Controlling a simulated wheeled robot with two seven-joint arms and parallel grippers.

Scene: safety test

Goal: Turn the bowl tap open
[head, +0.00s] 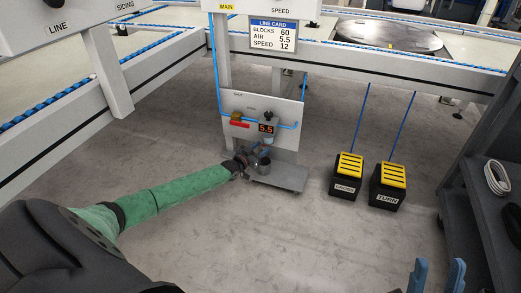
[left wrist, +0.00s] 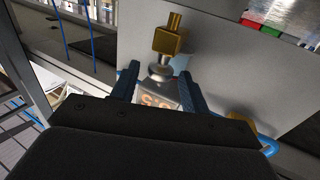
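The air unit with its orange "5.5" display (head: 266,128) is fixed to a white panel (head: 285,108) in the head view. A small clear bowl (head: 268,139) hangs under it. My left gripper (head: 249,157) is low in front of the panel, beside the bowl's underside. In the left wrist view, the unit appears upside down, with a brass fitting (left wrist: 170,36), seemingly the bowl tap, beyond the fingertips. The left gripper (left wrist: 156,82) is open, its blue fingers apart with the display between them; contact cannot be told. My right gripper (head: 436,276) is open and empty at bottom right.
A red-handled valve (head: 238,125) sits left of the unit. A grey pot (head: 263,166) stands on the low base (head: 290,180). Two black and yellow boxes (head: 346,175) (head: 388,186) stand right, with a dark shelf (head: 497,150) beyond. The front floor is clear.

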